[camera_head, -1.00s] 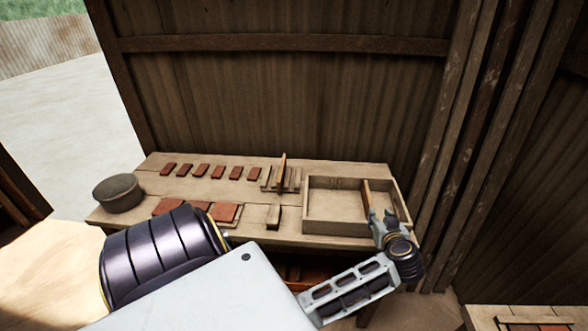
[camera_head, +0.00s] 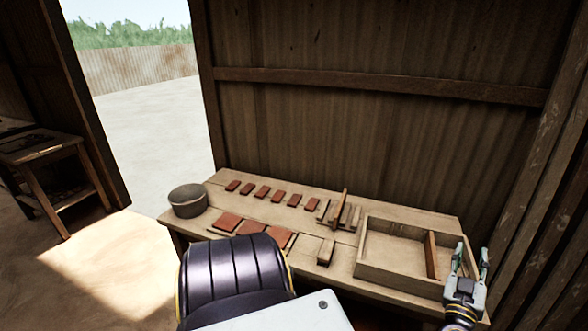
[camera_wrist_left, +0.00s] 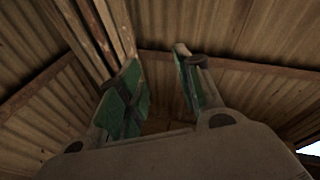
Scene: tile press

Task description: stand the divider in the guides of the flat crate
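The flat crate (camera_head: 397,282) is a shallow open wooden box at the right end of the bench. The divider (camera_head: 432,255) is a thin wooden board standing upright across the crate, near its right side. I cannot make out the guides or how well it sits in them. My left gripper (camera_head: 470,258) is beside the crate's right side, apart from the divider, with fingers spread. In the left wrist view (camera_wrist_left: 160,85) its green-padded fingers are apart with nothing between them. My right gripper is not in view.
A wooden rack (camera_head: 355,216) with an upright thin board (camera_head: 339,208) stands left of the crate. Several red tiles (camera_head: 262,192) lie along the bench, near a small wooden block (camera_head: 326,252). A round grey pot (camera_head: 188,201) is at the left end.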

